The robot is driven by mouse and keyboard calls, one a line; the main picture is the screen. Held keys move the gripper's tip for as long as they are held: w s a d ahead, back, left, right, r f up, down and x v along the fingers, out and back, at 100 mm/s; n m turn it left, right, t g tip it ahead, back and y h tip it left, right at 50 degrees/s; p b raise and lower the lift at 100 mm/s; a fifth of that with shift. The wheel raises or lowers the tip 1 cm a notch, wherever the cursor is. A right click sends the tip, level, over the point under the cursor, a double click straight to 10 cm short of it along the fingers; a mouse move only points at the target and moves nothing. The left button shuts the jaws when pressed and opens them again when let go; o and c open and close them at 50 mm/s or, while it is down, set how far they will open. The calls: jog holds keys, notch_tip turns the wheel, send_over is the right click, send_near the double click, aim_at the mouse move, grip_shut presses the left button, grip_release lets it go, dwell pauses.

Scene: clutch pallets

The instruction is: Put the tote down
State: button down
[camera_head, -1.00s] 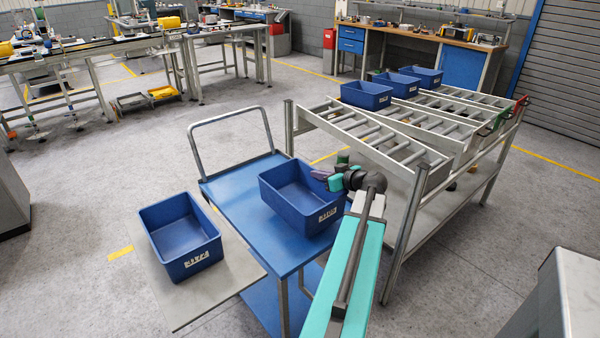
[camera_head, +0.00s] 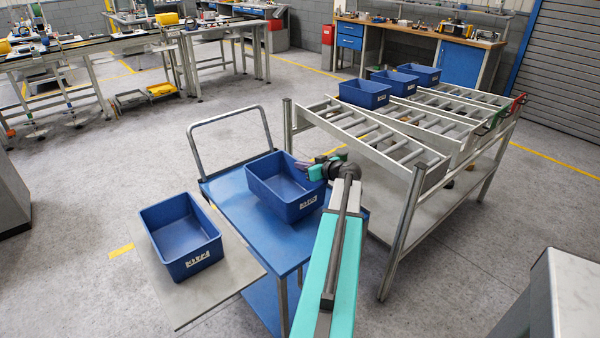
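The tote looks empty and about level. I cannot tell whether its bottom touches the cart top or hangs slightly above it. A second empty blue tote (camera_head: 183,240) stands on the grey board (camera_head: 233,282) at the cart's front left.
A roller rack (camera_head: 392,142) stands to the right, with several blue totes (camera_head: 363,93) at its far end. The cart's grey push handle (camera_head: 230,117) rises behind the held tote. Bare cart top shows in front of the held tote.

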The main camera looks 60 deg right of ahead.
aim_at(300, 176)
jog(key=shift+w+d, duration=0.1)
jog(key=shift+w, duration=0.2)
jog(key=shift+w+f+p, duration=0.3)
jog(key=shift+f+p, duration=0.3)
jog(key=shift+f, duration=1.3)
jog(key=c, duration=2.4)
grip_release()
jog(key=shift+c, duration=0.2)
jog(key=o, duration=0.4)
jog(key=shift+o, duration=0.2)
jog(key=shift+s+r+p, duration=0.1)
jog(key=shift+r+p, duration=0.1)
jog(key=shift+p, duration=0.1)
